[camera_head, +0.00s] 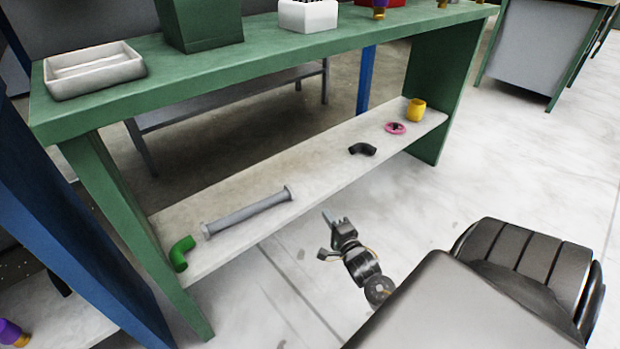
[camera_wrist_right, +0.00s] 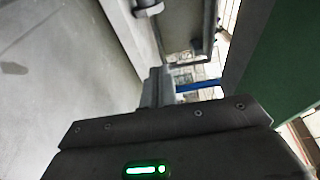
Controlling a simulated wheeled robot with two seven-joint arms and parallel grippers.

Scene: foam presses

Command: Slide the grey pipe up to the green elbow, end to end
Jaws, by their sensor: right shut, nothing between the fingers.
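The grey pipe (camera_head: 246,213) lies on the lower shelf, with a flange at each end. The green elbow (camera_head: 181,252) lies at the shelf's left end, beside the pipe's left flange. A small gap shows between them. My right gripper (camera_head: 327,216) is shut and empty, in front of the shelf edge and to the right of the pipe's right flange, apart from it. In the right wrist view its fingers (camera_wrist_right: 156,86) are together. A grey rounded piece at the top of that view may be the pipe; I cannot tell. My left gripper is out of view.
The lower shelf (camera_head: 330,165) also holds a black elbow (camera_head: 362,149), a pink ring (camera_head: 396,128) and a yellow cup-like piece (camera_head: 415,110) to the right. The green bench top (camera_head: 260,42) overhangs the shelf. A green leg (camera_head: 125,225) stands by the green elbow.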

